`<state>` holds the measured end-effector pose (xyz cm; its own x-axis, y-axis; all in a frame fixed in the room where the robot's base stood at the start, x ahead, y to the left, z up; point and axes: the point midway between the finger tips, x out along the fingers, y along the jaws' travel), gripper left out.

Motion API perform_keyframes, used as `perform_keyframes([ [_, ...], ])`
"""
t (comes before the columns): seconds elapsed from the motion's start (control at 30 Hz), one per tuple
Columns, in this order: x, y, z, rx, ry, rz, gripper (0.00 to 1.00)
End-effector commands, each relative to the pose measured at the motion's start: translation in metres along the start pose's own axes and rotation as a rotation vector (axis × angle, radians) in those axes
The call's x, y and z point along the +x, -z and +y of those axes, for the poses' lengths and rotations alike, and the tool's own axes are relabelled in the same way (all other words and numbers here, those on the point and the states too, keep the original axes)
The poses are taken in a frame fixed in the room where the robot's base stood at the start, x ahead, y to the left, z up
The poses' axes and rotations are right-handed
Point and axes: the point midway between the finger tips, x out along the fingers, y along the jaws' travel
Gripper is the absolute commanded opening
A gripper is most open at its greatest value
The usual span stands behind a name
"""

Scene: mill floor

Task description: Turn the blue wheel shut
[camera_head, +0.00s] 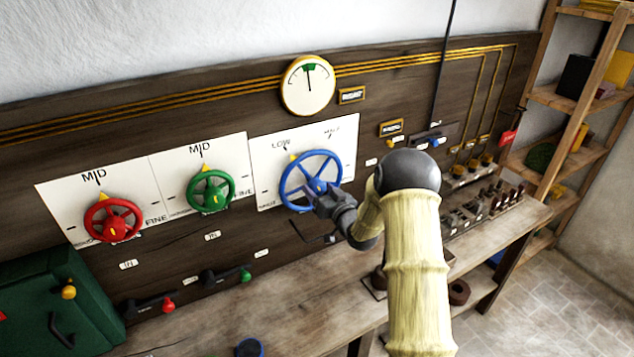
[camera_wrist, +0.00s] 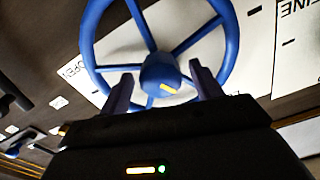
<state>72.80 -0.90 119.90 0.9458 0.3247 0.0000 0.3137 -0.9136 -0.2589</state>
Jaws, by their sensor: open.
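The blue wheel (camera_head: 312,181) is a spoked handwheel on a white plate at the middle of the dark wooden panel. A yellow mark shows at its top left, near the word LOW. My gripper (camera_head: 322,196) is in front of the wheel's lower right part, which it partly hides. In the wrist view the blue wheel (camera_wrist: 160,72) fills the upper middle, with a yellow mark on its hub. The two fingers of my gripper (camera_wrist: 160,88) stand apart on either side of the hub. I cannot tell whether they touch the spokes or rim.
A red wheel (camera_head: 112,218) and a green wheel (camera_head: 210,191) are on plates to the left. A round gauge (camera_head: 308,85) hangs above. A wooden bench (camera_head: 300,289) runs below, with a green cabinet (camera_head: 62,305) at left and a shelf (camera_head: 565,101) at right.

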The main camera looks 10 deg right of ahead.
Motion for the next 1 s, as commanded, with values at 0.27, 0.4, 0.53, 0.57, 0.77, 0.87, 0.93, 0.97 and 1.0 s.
perform_keyframes([
  [0.27,0.021,0.001,0.0,0.0,-0.001,0.0,0.65],
  [0.4,0.022,0.0,0.0,0.0,-0.001,0.0,0.65],
  [0.53,0.021,0.0,0.0,0.0,-0.001,0.0,0.61],
  [0.57,0.021,0.0,0.0,0.0,-0.001,0.0,0.55],
  [0.77,0.021,0.0,0.001,0.0,-0.001,0.0,0.2],
  [0.87,0.021,0.0,0.001,-0.001,-0.001,0.0,0.2],
  [0.93,0.021,0.0,0.001,-0.004,-0.001,0.0,0.2],
  [0.97,0.021,-0.001,0.001,-0.006,-0.001,0.0,0.2],
  [1.0,0.021,-0.001,0.001,-0.01,-0.001,0.0,0.2],
])
